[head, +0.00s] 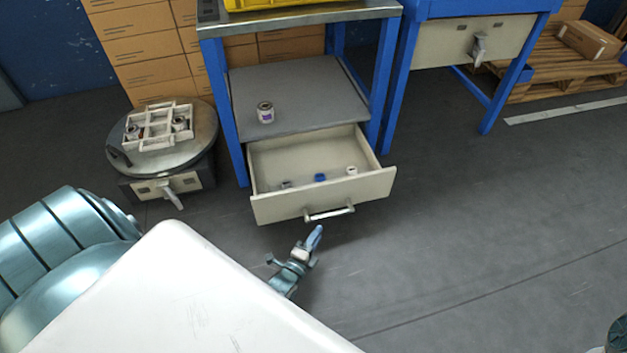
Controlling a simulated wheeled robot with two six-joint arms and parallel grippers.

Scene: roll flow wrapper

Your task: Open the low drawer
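The low drawer (322,202) is pulled out from under the grey shelf of a blue-legged workbench. Its pale inside shows, with a few small items on its floor. The metal bar handle (330,212) is on its front panel. My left gripper (315,237) is just in front of and below the handle, apart from it in the picture. Its fingers are small and seen at an angle, so I cannot tell whether they are open or shut. I see nothing held in it.
A small can (265,112) stands on the shelf (300,88) above the drawer. A round metal-topped unit (190,140) with a partitioned tray stands at left. Another blue-legged table with a closed drawer (450,42) is at right. The floor right of the open drawer is clear.

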